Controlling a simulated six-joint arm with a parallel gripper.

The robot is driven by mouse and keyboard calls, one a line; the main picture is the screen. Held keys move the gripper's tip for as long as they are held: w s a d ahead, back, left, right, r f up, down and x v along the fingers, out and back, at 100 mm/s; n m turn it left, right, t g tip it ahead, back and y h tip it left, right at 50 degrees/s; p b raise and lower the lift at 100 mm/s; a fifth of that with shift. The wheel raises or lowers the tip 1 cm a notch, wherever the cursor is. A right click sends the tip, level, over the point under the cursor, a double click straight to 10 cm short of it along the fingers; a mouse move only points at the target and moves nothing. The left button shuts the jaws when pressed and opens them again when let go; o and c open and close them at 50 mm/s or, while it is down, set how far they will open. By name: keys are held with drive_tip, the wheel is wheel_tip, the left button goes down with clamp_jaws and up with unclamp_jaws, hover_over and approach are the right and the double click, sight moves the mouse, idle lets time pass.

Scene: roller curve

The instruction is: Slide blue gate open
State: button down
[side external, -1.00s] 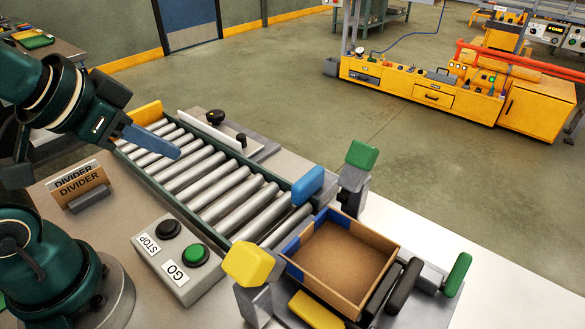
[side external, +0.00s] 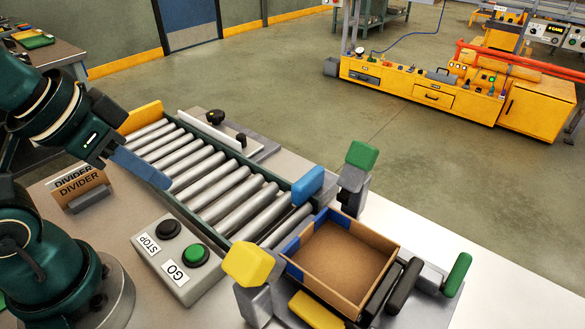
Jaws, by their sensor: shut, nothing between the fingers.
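The blue gate (side external: 308,184) is a small rounded blue block at the right end of the roller conveyor (side external: 210,178), at its far side rail. Whether the fingertips touch the rollers I cannot tell.
A control box with a black STOP button (side external: 168,229) and green GO button (side external: 195,256) stands in front. DIVIDER cards (side external: 82,187) stand left. An open cardboard box (side external: 345,258) with a blue corner sits right, between yellow (side external: 246,264) and green (side external: 362,155) blocks.

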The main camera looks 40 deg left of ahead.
sight(312, 173)
drive_tip(key=c, duration=0.8)
unclamp_jaws()
drive_tip(key=shift+w+d, duration=0.15)
drive_tip(key=shift+w, duration=0.05)
drive_tip(key=shift+o, duration=0.6)
drive_tip(key=w+d+f+t+h, duration=0.2)
drive_tip(key=w+d, duration=0.4)
drive_tip(key=w, duration=0.6)
drive_tip(key=shift+w+d+f+t, duration=0.2)
drive_tip(key=shift+d+f+t, duration=0.2)
drive_tip(key=shift+t, duration=0.2)
drive_tip(key=w+f+t, duration=0.1)
drive_tip(key=w, duration=0.1)
drive_tip(key=w+d+f+t+y, duration=0.1)
drive_tip(key=f, duration=0.1)
drive_tip(key=w+f+t, duration=0.1)
drive_tip(key=w+f, duration=0.1)
drive_tip(key=shift+w+d, duration=0.3)
drive_tip(key=shift+d, duration=0.1)
drive_tip(key=shift+w+f+t+y, duration=0.3)
drive_tip(key=shift+f+t+y, duration=0.2)
drive_tip(key=shift+t, duration=0.3)
drive_tip(key=shift+x, duration=2.55)
clamp_jaws()
drive_tip(key=shift+r, duration=0.1)
